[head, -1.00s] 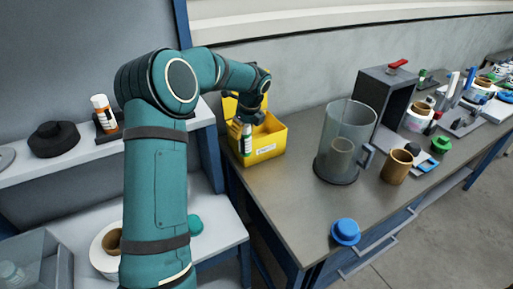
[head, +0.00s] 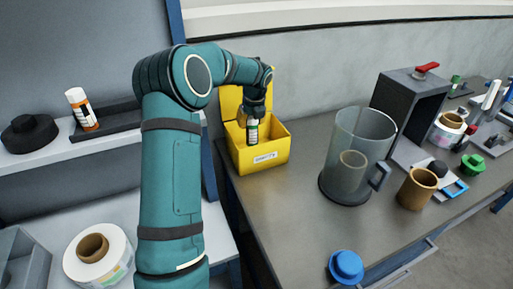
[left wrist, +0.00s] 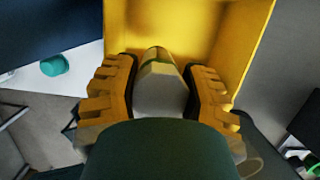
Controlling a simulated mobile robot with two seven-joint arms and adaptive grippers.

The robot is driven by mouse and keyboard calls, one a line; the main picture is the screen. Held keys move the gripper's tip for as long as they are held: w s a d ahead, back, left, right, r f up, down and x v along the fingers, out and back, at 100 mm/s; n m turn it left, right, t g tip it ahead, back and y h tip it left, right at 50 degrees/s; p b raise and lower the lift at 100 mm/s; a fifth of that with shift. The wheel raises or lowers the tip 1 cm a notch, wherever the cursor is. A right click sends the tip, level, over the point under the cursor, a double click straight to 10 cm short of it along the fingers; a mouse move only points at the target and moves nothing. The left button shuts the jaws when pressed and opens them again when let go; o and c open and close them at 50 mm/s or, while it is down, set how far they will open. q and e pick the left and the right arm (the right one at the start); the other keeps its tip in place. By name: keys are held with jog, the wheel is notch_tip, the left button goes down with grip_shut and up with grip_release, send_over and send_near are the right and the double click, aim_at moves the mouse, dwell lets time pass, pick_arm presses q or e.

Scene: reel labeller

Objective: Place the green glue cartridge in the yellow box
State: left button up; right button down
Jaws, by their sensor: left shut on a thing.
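The yellow box (head: 265,158) stands with its lid up at the left end of the workbench, a small label on its front. My left gripper (head: 253,117) is at the box's opening, shut on the green glue cartridge (head: 252,132), which has a white label and points down. In the left wrist view the cartridge (left wrist: 157,75) lies between the two fingers (left wrist: 160,92), with the yellow box (left wrist: 190,25) beyond it. Whether the cartridge touches the box floor is hidden by the front wall. My right gripper is not in view.
A clear jug (head: 355,150) with a brown roll inside stands right of the box. A brown core (head: 417,188) and a blue knob-like part (head: 346,267) are on the bench. A shelf at left holds an orange-white bottle (head: 82,108). Bench between box and jug is clear.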

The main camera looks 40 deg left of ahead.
aim_at(254, 122)
pick_arm(q)
notch_tip(254, 122, down, 9)
jog(key=shift+r+b, duration=0.2)
jog(key=shift+b, duration=0.55)
jog(key=shift+f, duration=0.15)
jog(key=o, duration=1.2)
jog(key=shift+o, duration=0.2)
jog(key=p+v, duration=0.2)
jog(key=v, duration=1)
jog(key=shift+r, duration=0.2)
